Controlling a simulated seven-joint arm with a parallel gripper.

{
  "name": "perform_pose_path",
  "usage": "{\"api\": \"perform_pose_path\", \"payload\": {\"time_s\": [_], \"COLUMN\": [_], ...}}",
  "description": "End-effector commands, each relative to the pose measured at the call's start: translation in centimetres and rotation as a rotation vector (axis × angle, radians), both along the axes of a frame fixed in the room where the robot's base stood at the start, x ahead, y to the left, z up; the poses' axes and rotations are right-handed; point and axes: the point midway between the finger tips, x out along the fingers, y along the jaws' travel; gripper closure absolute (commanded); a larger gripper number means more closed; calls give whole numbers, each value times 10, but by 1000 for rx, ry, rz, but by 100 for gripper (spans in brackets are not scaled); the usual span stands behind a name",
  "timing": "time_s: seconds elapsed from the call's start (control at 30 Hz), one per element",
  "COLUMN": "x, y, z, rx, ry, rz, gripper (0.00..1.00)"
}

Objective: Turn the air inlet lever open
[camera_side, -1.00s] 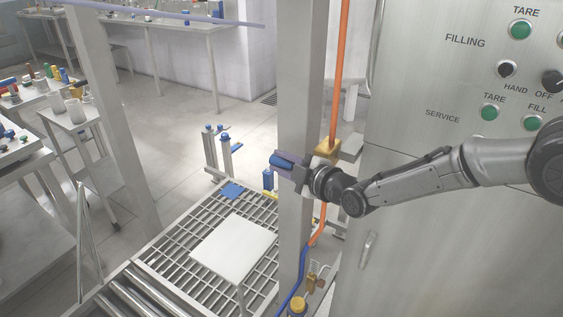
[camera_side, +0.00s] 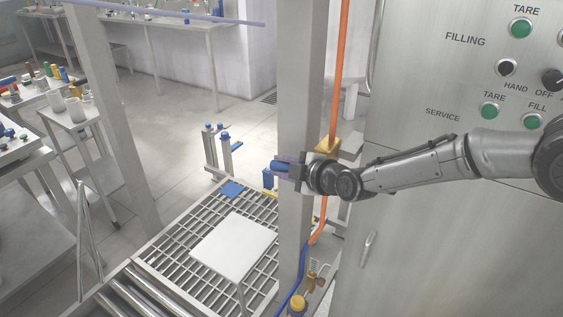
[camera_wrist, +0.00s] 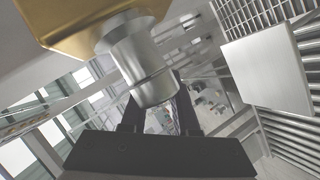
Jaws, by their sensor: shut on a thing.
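A brass valve block (camera_side: 327,147) sits just above and right of the gripper, on the orange pipe. In the wrist view, a brass body (camera_wrist: 75,22) and a silver cylindrical stem (camera_wrist: 142,68) lie in front of my gripper (camera_wrist: 160,100). The blue handle cannot be made out there.
The grey post (camera_side: 300,90) stands close beside the gripper. A steel cabinet (camera_side: 430,245) with buttons fills the right. A pale square plate (camera_side: 235,245) stands over the roller grating below. Blue-capped posts (camera_side: 222,150) stand farther back.

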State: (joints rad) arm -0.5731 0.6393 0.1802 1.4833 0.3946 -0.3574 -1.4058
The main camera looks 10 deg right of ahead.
Motion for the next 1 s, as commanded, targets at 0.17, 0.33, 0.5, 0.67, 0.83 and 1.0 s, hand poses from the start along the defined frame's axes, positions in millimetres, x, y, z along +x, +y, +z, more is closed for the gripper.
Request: {"api": "perform_pose_path", "payload": {"time_s": [0.17,0.33,0.5,0.67,0.83,1.0], "x": [0,-1,-1,-1,-1,-1], "y": [-2,-2,-2,-2,-1,-1], "z": [-5,-7,-7,-7,-6,-5], "rx": [-38,-49,-49,-49,-47,-46], "ry": [45,58,58,56,55,54], "rz": [-2,3,3,4,4,4], "gripper": [100,100,100,52,42,42]}}
